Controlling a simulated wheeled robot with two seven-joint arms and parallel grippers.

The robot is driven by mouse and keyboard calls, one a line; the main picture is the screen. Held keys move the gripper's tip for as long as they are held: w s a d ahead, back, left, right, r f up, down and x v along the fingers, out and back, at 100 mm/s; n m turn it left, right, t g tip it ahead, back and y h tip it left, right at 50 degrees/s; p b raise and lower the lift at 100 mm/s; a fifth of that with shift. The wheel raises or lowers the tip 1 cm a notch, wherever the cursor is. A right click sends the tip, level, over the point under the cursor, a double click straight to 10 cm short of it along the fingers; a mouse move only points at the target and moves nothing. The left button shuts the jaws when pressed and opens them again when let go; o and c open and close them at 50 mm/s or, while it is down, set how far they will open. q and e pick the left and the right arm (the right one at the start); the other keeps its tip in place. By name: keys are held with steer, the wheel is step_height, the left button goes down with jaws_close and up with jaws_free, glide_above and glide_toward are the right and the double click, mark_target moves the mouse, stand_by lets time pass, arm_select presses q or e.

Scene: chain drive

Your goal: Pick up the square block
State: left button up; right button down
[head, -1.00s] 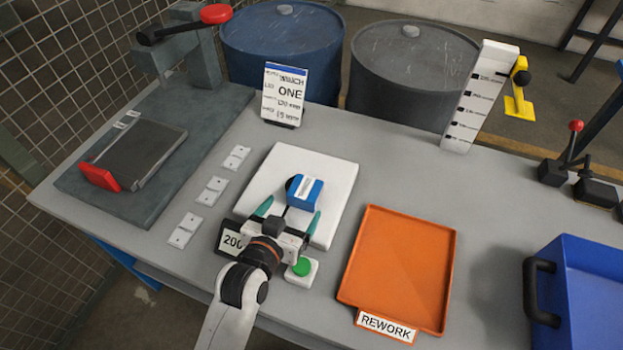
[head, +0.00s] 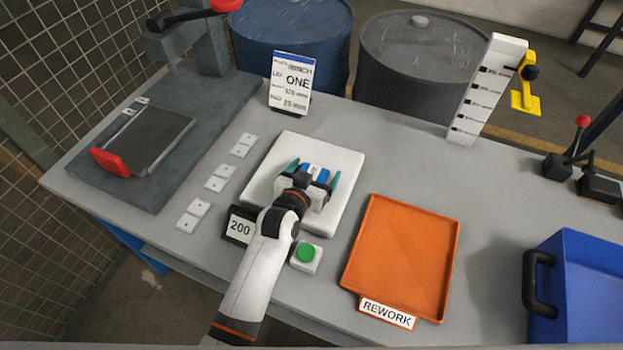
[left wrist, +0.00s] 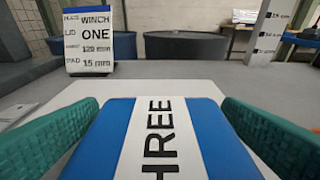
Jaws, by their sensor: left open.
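The square block (head: 316,172) is blue with a white band, and sits on the white scale plate (head: 342,206). In the left wrist view the block (left wrist: 95,140) fills the lower middle, and its white band reads "HREE", cut off at the bottom. My left gripper (head: 315,172) is open, with one green finger on each side of the block. In the left wrist view the fingers stand left and right of it; I cannot tell if they touch it. The gripper and wrist hide the block's near part in the head view. My right gripper is not in view.
A "200" display (head: 240,226) and a green button (head: 306,253) stand at the plate's near edge. An orange REWORK tray (head: 400,255) lies to the right, a blue bin (head: 580,262) farther right. A "WINCH ONE" card (head: 290,84) stands behind. White tiles (head: 216,178) lie left.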

arm_select(q)
steer(key=c, duration=1.3)
steer(key=shift+r, duration=0.1)
steer(key=shift+c, duration=0.7)
